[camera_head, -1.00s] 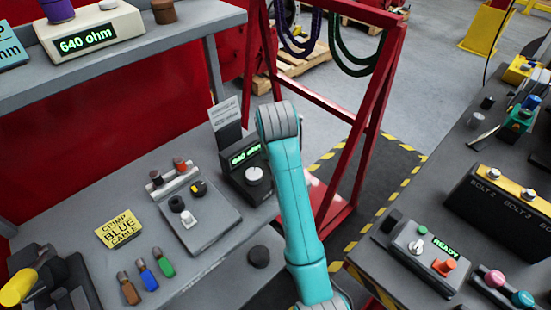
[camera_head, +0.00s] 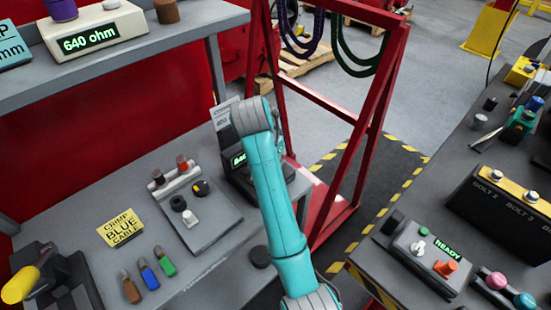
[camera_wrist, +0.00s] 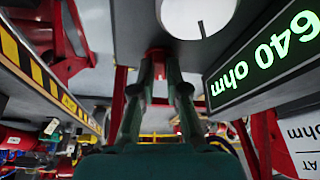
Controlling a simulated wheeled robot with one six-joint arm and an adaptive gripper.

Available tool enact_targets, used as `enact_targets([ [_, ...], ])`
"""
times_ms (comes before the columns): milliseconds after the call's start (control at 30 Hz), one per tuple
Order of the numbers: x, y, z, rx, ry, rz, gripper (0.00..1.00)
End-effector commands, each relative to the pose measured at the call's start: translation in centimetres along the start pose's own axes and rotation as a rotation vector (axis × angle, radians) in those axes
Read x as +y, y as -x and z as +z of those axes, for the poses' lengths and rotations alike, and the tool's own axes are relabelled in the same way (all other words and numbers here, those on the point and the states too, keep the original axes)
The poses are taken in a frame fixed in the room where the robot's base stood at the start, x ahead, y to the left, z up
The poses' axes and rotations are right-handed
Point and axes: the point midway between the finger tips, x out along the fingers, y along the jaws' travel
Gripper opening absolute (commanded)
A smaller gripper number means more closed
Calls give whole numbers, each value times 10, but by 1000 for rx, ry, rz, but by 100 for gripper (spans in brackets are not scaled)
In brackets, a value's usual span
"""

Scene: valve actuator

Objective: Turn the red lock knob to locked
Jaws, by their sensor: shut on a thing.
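The black box with a green "640 ohm" display (camera_wrist: 262,55) fills the upper right of the wrist view, with a round white dial (camera_wrist: 195,15) on its face. In the head view this box (camera_head: 240,178) is mostly covered by my arm. My gripper (camera_wrist: 160,66) is at the box's edge beside the dial, its fingers close together. A small dark red piece, the red lock knob (camera_wrist: 157,54), shows between the fingertips. The fingers hide most of it, so its turn position cannot be read. In the head view my gripper is hidden behind my arm.
A grey panel (camera_head: 205,225) with several knobs stands left of the black box. A yellow "CRIMP BLUE CABLE" card (camera_head: 120,228) and several coloured connectors lie on the bench. A red frame (camera_head: 375,110) stands behind. A box reading READY (camera_head: 410,245) sits on the right bench.

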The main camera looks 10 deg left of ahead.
Motion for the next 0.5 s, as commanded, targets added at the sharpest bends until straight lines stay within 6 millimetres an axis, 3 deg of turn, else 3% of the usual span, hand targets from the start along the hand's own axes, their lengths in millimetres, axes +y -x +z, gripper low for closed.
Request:
enact_targets([
  [400, 0, 0, 1, -2, -4, 3, 0],
  [433, 0, 0, 1, -2, -4, 3, 18],
  [500, 0, 0, 1, -2, -4, 3, 36],
])
